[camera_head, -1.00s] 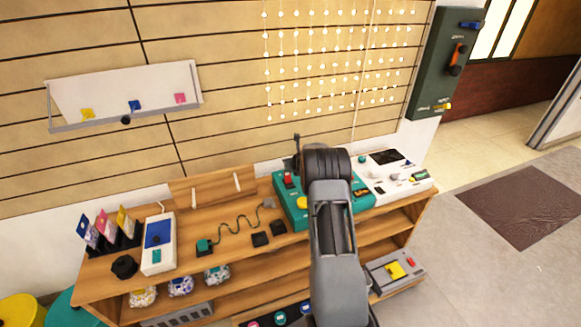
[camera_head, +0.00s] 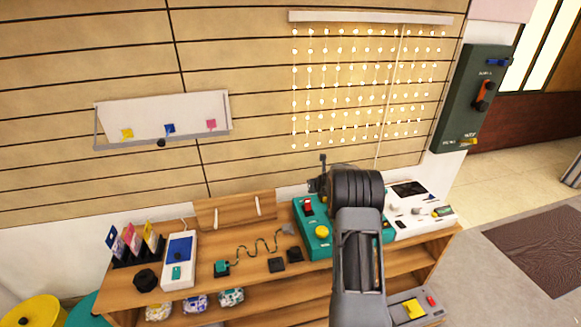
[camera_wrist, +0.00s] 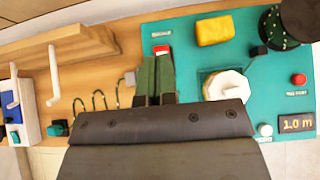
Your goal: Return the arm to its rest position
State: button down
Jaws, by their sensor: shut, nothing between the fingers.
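My arm (camera_head: 358,265) reaches up over the wooden bench in the head view, its dark wrist end in front of the teal panel. My gripper (camera_wrist: 154,62) shows in the wrist view as two green fingers pressed together, with nothing between them. The fingers are over the teal panel (camera_wrist: 205,65), close to a red switch (camera_wrist: 161,50); I cannot tell whether they touch it. In the head view the fingertips are mostly hidden by the wrist.
The wooden bench (camera_head: 200,262) carries the teal panel (camera_head: 317,243), a white console (camera_head: 425,215), a blue-and-white box (camera_head: 179,260) and a card holder (camera_head: 138,247). A bead-light curtain (camera_head: 365,90) and a white shelf (camera_head: 163,121) are on the wall. Open floor lies right.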

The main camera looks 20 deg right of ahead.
jog(key=s+a+r+n+g+y, duration=0.3)
jog(key=s+a+n+g+y, duration=0.2)
jog(key=s+a+n, duration=1.45)
jog(key=s+a+r+n+h, duration=0.1)
jog(key=s+a+r+n, duration=0.2)
jog(key=s+r+n, duration=0.3)
jog(key=s+a+r+n+g+h, duration=0.1)
jog(key=s+a+r+n, duration=0.3)
jog(key=s+n, duration=0.7)
notch_tip(320, 180, up, 2)
jog(key=shift+a+n+h, duration=0.2)
jog(key=shift+n+h, duration=0.4)
jog(key=shift+n, duration=0.25)
